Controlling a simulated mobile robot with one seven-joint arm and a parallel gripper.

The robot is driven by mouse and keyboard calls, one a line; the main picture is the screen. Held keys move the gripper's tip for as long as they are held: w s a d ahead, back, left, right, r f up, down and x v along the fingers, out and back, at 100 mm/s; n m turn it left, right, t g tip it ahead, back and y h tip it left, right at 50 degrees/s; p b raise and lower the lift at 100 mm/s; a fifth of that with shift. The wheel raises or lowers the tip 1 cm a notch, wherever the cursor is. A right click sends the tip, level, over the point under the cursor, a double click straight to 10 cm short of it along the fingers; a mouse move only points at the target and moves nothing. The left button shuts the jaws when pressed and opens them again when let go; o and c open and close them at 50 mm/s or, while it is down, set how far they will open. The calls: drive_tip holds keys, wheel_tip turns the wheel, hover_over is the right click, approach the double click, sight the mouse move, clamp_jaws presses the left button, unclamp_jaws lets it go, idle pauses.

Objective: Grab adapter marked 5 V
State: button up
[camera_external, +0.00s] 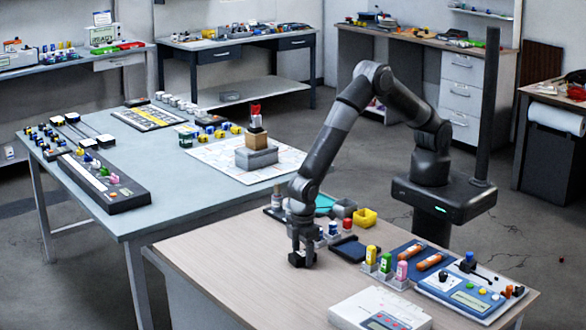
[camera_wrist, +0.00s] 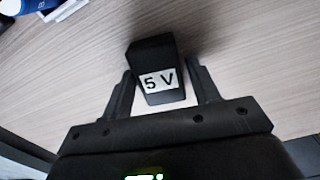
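In the external view my gripper (camera_external: 303,257) points down close to the tabletop, near the table's back left part. The adapter (camera_external: 296,260) shows there as a small dark block at the fingertips. Its label cannot be read in that view.
The wood-topped table (camera_external: 235,275) is clear left of and in front of my gripper. A grey table (camera_external: 180,190) stands behind left.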

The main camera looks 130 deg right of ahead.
drive_tip(key=c, duration=0.8)
